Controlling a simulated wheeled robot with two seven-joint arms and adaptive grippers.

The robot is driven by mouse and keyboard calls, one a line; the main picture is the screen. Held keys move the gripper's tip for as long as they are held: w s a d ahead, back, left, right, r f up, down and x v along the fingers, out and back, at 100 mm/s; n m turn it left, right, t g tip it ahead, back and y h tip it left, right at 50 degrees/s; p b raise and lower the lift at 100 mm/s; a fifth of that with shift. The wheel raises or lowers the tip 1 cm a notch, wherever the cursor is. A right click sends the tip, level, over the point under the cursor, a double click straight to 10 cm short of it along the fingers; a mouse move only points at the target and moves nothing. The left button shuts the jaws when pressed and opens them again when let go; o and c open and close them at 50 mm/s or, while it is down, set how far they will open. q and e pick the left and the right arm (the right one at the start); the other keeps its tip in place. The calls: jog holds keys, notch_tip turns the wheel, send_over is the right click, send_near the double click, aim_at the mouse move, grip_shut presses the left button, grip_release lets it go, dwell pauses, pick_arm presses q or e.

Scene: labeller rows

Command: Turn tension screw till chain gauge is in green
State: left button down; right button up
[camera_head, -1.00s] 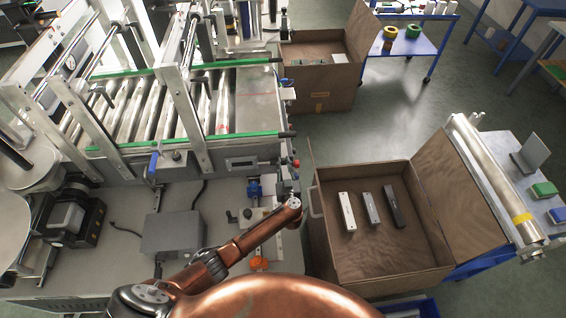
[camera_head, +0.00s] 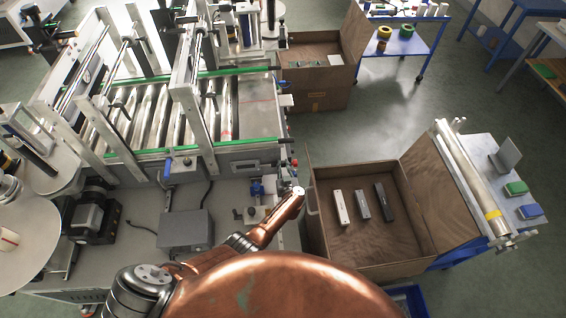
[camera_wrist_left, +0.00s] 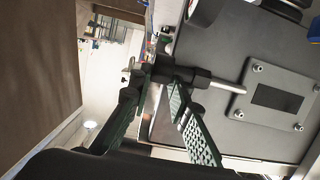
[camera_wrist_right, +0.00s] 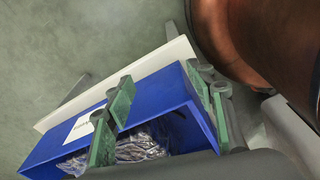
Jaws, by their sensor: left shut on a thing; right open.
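In the left wrist view my left gripper (camera_wrist_left: 160,88) has its two green-padded fingers closed around a dark fitting (camera_wrist_left: 178,73), apparently the tension screw's head. A bright steel rod (camera_wrist_left: 228,86) runs from the fitting to the right. The fingers hide part of the grip. A round, white-rimmed part with red on it (camera_wrist_left: 204,9) is cut off at the top edge; I cannot tell whether it is the chain gauge, and no reading is legible. In the head view my copper left arm reaches to the machine's right end. My right gripper (camera_wrist_right: 160,106) is open above a blue bin.
The blue bin (camera_wrist_right: 52,152) holds clear bags. In the head view an open brown box (camera_head: 330,258) with several bars stands right of the machine's grey bench (camera_head: 130,212). A grey control box (camera_head: 184,229) sits on the bench. Floor is clear between the two brown boxes.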

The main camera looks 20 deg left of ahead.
pick_arm(q)
jog(key=shift+s+a+f, duration=0.15)
jog(key=shift+s+f, duration=0.1)
jog(key=shift+f, duration=0.15)
jog(key=c, duration=2.1)
grip_release()
jog(key=shift+d, duration=0.3)
